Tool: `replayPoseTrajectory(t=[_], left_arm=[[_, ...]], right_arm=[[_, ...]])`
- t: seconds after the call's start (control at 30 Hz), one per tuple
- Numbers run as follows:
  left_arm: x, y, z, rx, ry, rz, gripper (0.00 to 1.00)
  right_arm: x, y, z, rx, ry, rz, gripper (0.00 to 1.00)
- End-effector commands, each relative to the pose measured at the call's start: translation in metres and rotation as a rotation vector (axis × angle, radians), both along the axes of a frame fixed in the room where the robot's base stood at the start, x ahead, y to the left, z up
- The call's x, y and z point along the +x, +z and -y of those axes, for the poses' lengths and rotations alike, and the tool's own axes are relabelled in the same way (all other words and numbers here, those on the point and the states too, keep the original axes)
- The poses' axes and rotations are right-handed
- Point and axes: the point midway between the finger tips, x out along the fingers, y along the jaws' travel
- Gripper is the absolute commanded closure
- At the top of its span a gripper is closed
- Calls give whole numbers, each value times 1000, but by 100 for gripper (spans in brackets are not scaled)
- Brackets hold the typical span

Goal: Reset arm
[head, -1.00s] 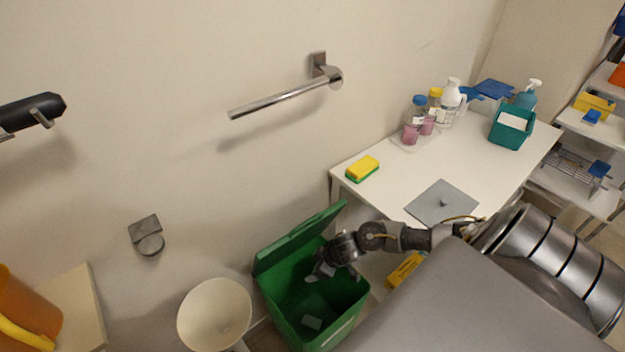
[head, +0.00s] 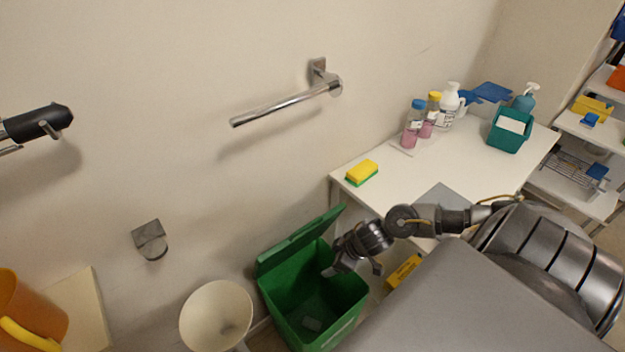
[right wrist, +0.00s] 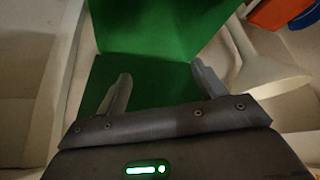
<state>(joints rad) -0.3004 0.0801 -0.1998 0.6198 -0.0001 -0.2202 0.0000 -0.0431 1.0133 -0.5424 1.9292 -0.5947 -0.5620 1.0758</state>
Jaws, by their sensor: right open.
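My right arm reaches in from the right in the head view. Its gripper (head: 352,268) is open above the right rim of the green bin (head: 290,297). In the right wrist view the two fingers of the gripper (right wrist: 160,88) stand wide apart with nothing between them, and the green bin (right wrist: 150,30) fills the space ahead. My left gripper is not in view.
A white table (head: 440,165) holds a sponge (head: 362,171), bottles (head: 415,125) and a teal box (head: 509,130). A cream bowl-shaped container (head: 216,316) stands left of the bin. A towel bar (head: 285,102) juts from the wall. Shelves (head: 580,140) stand at far right.

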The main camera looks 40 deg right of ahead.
Motion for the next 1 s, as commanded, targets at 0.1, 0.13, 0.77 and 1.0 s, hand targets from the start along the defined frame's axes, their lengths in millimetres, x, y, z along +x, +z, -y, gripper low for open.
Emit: replayPoseTrajectory(t=[0.1,0.13,0.77,1.0], left_arm=[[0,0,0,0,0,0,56],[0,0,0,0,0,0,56],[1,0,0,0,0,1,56],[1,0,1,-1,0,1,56]], right_arm=[[0,0,0,0,0,0,30],[0,0,0,0,0,0,30],[-3,2,-50,6,11,71,30],[-33,33,-117,-55,-118,132,30]])
